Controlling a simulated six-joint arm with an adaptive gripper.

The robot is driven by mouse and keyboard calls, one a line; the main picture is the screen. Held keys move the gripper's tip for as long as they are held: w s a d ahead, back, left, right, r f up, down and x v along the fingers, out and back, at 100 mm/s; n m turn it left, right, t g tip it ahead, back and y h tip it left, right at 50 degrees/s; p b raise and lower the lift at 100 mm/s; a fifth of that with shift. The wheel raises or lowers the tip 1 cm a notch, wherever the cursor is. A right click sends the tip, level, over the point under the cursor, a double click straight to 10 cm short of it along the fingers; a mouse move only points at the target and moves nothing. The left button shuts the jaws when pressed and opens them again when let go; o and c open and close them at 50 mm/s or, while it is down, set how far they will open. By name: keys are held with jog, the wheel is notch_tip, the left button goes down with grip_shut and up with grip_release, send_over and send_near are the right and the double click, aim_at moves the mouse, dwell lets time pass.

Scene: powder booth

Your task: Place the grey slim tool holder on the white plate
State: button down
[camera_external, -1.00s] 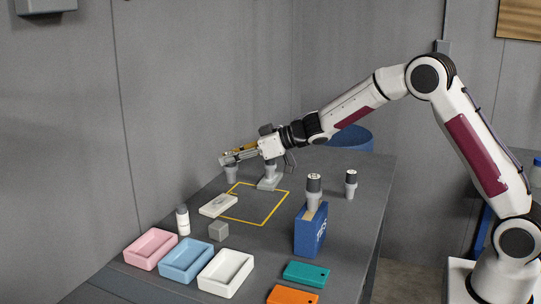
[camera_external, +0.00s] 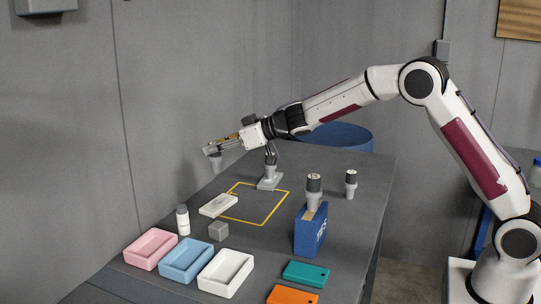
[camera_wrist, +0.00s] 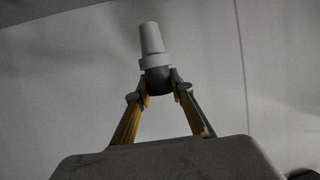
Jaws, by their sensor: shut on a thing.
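The grey slim tool holder (camera_external: 215,164) hangs from my gripper (camera_external: 210,149) above the far left edge of the table. In the wrist view, my gripper (camera_wrist: 160,88) is shut on the dark collar of the holder (camera_wrist: 151,42), and its light grey body points away from the fingers. A white, flat rectangular piece (camera_external: 212,208), which looks like the white plate, lies on the table at the left corner of a yellow outline. It is nearer the camera than my gripper and lower.
A dark-topped holder (camera_external: 270,162) stands on a pale base (camera_external: 268,184). Two more holders stand right, one at a blue box (camera_external: 310,232). A grey cube (camera_external: 218,230), a white bottle (camera_external: 183,219) and pink, blue and white trays (camera_external: 226,285) are in front. The yellow outline's interior (camera_external: 255,205) is mostly clear.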

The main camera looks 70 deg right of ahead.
aim_at(216, 167)
jog(key=shift+f, duration=3.05)
jog(key=shift+f, duration=0.1)
jog(key=shift+f, duration=1.8)
jog(key=shift+f, duration=0.15)
jog(key=c, duration=1.8)
grip_release()
